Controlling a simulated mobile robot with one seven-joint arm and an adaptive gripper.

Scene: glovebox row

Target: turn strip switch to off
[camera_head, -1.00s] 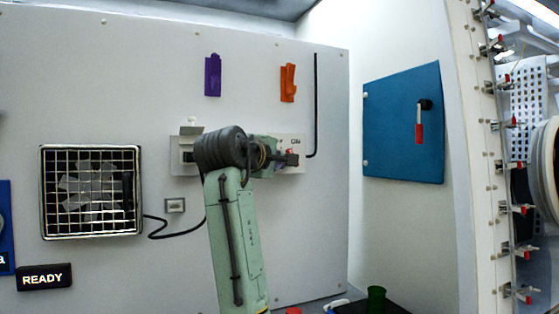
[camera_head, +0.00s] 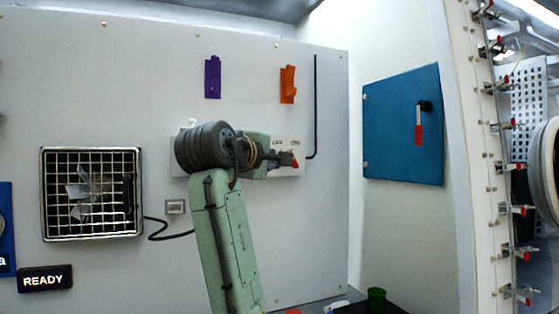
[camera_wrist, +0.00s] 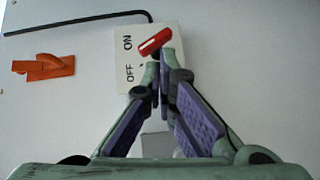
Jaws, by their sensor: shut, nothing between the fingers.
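The strip switch is a white plate (camera_head: 290,146) marked OFF on the left and ON on the right, on the grey wall. Its lever has a red handle (camera_head: 296,162), which lies to the right, on the ON side. In the wrist view the plate (camera_wrist: 146,62) is turned sideways, and the red handle (camera_wrist: 154,41) is level with ON, just beyond my fingertips. My gripper (camera_wrist: 162,72) is shut and empty. In the head view my gripper (camera_head: 282,160) is in front of the plate and hides its lower left. I cannot tell if it touches the lever.
A caged fan (camera_head: 92,193) is at left, above a READY sign (camera_head: 45,279). Purple (camera_head: 213,77) and orange (camera_head: 288,84) holders are above the arm. A black conduit (camera_head: 315,105) runs at the plate's right. A blue panel (camera_head: 404,124) hangs on the side wall.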

